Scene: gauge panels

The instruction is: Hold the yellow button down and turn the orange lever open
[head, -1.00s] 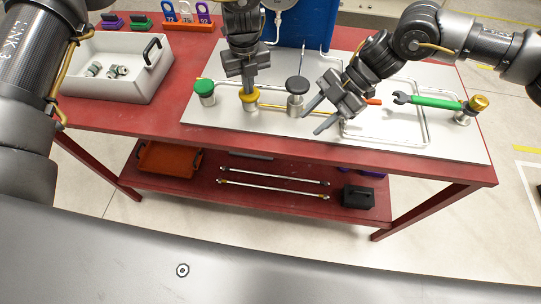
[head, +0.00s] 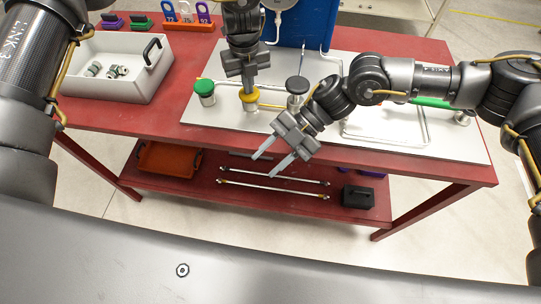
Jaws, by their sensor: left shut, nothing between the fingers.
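The yellow button (head: 250,95) stands on the grey panel (head: 225,118), between a green button and a dark round knob. My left gripper (head: 250,85) is shut and points down, its tips at the top of the yellow button, seemingly touching it. How far the button is pressed cannot be told. My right gripper (head: 265,166) is open and empty, its fingers pointing down-left past the panel's front edge, over the table's front edge. The orange lever is not visible now; my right arm covers that part of the panel.
A green button (head: 205,88) is left of the yellow one, a dark knob (head: 297,86) right of it. A green handle (head: 430,102) shows partly behind my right arm. A grey bin (head: 112,75) with metal fittings stands on the red table (head: 190,60).

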